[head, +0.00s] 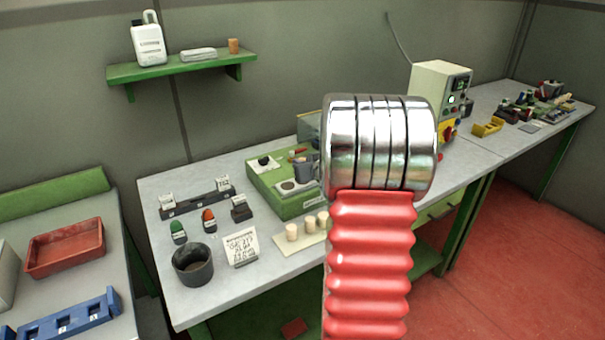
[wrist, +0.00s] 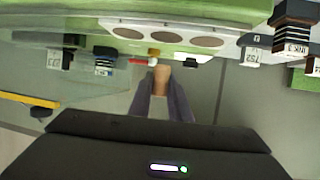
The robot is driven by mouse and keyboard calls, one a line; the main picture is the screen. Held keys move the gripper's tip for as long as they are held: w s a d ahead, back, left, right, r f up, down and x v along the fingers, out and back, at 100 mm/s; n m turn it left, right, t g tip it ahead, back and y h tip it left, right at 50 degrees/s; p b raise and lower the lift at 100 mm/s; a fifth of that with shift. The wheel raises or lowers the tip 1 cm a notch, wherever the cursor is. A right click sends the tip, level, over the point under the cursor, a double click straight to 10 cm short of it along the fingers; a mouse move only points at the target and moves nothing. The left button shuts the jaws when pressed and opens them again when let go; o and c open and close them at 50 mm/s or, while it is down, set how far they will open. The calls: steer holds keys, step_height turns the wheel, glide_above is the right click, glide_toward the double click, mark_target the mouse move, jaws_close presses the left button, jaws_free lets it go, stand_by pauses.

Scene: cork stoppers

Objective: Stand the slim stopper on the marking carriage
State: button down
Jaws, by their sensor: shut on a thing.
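My gripper (wrist: 161,88) is shut on a brown cork stopper (wrist: 161,75) in the wrist view. The stopper's end shows between the two grey-purple fingers. Beyond it, a pale plate (wrist: 205,28) with three round brownish spots lies on a green body; the stopper appears apart from it. In the head view, a green bench unit (head: 265,182) carries a pale plate with a round spot. I cannot tell which part is the marking carriage. My arm covers the unit's right side, and the held stopper cannot be made out there.
Several pale stoppers (head: 292,232) stand on a card in front of the unit. A dark pot (head: 193,265), a handwritten card (head: 241,247) and green and red-topped items (head: 209,220) stand to the left. A cream control box (head: 438,85) stands behind my arm.

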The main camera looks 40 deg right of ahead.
steer(key=shift+f, duration=1.85)
steer(key=c, duration=1.6)
jaws_free()
steer(key=shift+f, duration=0.1)
steer(key=shift+c, duration=0.2)
steer(key=v, duration=1.2)
